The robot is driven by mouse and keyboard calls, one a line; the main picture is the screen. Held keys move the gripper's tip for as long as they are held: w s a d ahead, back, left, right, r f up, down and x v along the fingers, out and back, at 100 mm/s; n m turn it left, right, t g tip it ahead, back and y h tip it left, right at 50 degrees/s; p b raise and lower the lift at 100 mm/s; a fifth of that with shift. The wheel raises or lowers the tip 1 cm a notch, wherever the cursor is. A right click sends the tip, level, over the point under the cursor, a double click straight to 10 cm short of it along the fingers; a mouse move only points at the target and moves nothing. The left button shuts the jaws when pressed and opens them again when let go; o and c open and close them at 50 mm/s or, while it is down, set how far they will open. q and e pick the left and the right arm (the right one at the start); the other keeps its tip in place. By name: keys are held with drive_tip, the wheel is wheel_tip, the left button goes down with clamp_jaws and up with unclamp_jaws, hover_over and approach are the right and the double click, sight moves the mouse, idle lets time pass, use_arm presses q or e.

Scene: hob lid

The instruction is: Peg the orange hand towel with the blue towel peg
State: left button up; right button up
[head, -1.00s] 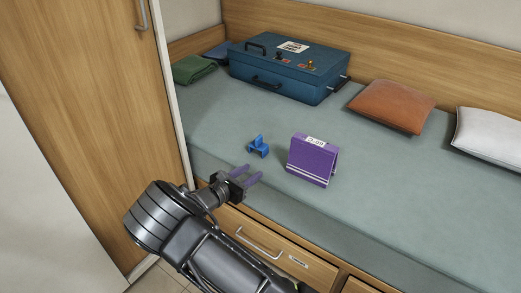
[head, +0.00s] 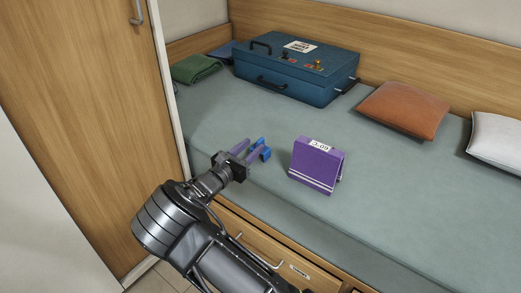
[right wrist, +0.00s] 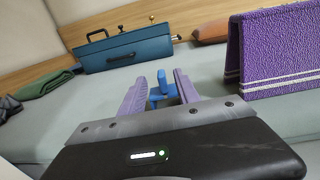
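The blue towel peg (head: 265,152) stands on the grey-green bed top. In the right wrist view the peg (right wrist: 162,88) shows between my fingertips. My right gripper (head: 252,149) is open, its two purple-padded fingers pointing at the peg with one on each side of it. I cannot tell whether they touch it. I see no orange hand towel. A purple cloth-like thing with white stripes (head: 315,168) stands folded like a tent to the right of the peg, with a white label on top. It also shows in the right wrist view (right wrist: 275,50). My left gripper is not in view.
A blue case (head: 300,75) with black handles stands at the back of the bed. A folded green cloth (head: 195,69) lies to its left. An orange cushion (head: 402,108) and a white cushion (head: 497,140) lie right. A wooden cupboard (head: 85,110) stands left.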

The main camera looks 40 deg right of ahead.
sight(257, 143)
drive_tip(key=shift+d, duration=0.15)
drive_tip(key=x, duration=0.1)
drive_tip(key=b+x, duration=0.2)
drive_tip(key=x, duration=0.1)
drive_tip(key=shift+d+f, duration=0.1)
drive_tip(key=shift+f, duration=0.2)
drive_tip(key=shift+w+d+r, duration=0.1)
drive_tip(key=shift+w+d, duration=0.05)
drive_tip(key=shift+d, duration=0.25)
drive_tip(key=shift+c, duration=0.4)
clamp_jaws()
